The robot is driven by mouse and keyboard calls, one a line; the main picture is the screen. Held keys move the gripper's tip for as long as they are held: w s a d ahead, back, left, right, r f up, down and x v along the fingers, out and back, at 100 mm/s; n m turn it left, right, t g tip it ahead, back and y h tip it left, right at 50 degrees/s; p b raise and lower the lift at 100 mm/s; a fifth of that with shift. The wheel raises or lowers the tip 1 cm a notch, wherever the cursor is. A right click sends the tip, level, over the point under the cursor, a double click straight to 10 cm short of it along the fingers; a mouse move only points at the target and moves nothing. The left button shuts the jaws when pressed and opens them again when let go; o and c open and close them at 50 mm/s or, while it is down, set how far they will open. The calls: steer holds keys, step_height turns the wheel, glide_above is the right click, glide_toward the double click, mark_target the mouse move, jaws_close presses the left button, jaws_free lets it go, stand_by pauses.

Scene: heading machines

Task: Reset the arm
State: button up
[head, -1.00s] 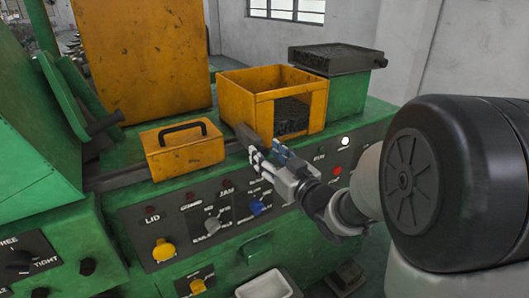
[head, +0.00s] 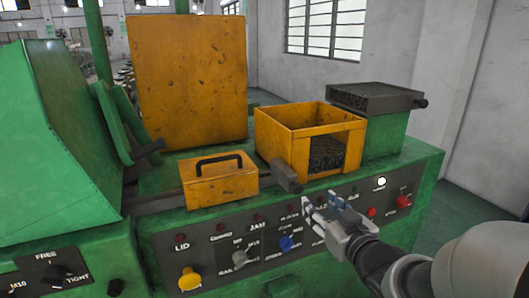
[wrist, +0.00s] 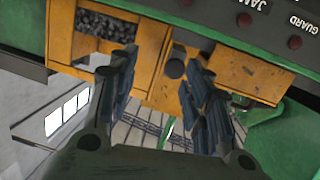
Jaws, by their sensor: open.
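My gripper (head: 322,212) is in front of the green machine's control panel, below and right of a dark block-shaped handle (head: 286,176). In the wrist view my gripper (wrist: 165,85) has its two dark fingers spread apart, with nothing held between them. Past the fingers, the yellow open-front box (wrist: 64,50) and the small yellow lid (wrist: 250,70) show upside down. My arm reaches in from the lower right in the head view.
The panel (head: 215,262) carries several knobs, lamps and a white lit button (head: 381,181). The yellow box (head: 283,150) holds dark small parts. The yellow lid with a black handle (head: 219,180) stands left of it. A grey tray (head: 375,99) sits at the back right. Open floor lies right.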

steer(key=s+a+f+m+g+h, duration=0.1)
steer(key=s+g, duration=0.4)
steer(key=s, duration=0.9)
steer(key=s+a+f+m+g+h, duration=0.1)
steer(key=s+a+f+g, duration=0.2)
steer(key=s, duration=1.1)
steer(key=f+g, duration=0.1)
steer(key=g, duration=0.2)
steer(key=shift+s+a+f+m+h, duration=0.15)
steer(key=shift+s+f+m+h, duration=0.05)
steer(key=shift+f+m+h, duration=0.2)
steer(key=shift+c, duration=0.4)
